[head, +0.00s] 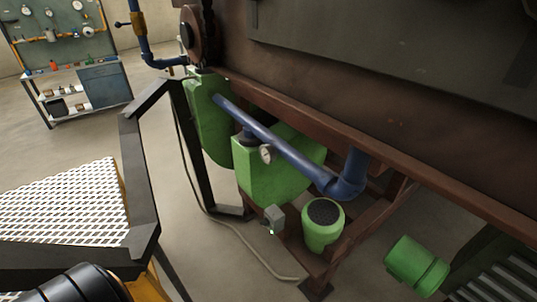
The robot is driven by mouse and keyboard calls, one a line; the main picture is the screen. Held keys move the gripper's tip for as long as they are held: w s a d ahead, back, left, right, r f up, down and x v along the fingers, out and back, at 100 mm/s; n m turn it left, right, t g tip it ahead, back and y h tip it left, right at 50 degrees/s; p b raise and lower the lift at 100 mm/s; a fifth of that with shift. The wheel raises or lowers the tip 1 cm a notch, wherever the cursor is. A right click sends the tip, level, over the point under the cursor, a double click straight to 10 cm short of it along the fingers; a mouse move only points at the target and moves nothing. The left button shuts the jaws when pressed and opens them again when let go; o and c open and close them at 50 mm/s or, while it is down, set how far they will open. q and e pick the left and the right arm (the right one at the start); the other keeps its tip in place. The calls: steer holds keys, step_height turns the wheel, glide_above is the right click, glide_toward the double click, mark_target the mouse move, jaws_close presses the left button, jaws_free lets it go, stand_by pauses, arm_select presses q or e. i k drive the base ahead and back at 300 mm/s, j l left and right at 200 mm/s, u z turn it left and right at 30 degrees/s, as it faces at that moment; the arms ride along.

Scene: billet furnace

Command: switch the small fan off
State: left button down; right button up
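A green unit with a round dark grille on top (323,224) stands low under the furnace frame; it looks like the small fan or its motor. Beside it, to the left, is a small grey box (274,214) with a tiny bright green spot at its lower edge, perhaps a switch box with a lamp. A larger green housing (268,172) stands behind them. I cannot tell whether anything is spinning, or see a switch lever clearly. Neither of my grippers shows in the head view.
A blue pipe (270,138) with a gauge (266,154) runs over the green housings. A dark railing (137,150) and a mesh platform (70,203) fill the left. A grey cable (240,238) lies on the floor. A workbench (85,90) stands far back left.

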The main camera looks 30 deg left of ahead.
mark_target(266, 223)
steer(key=u, duration=1)
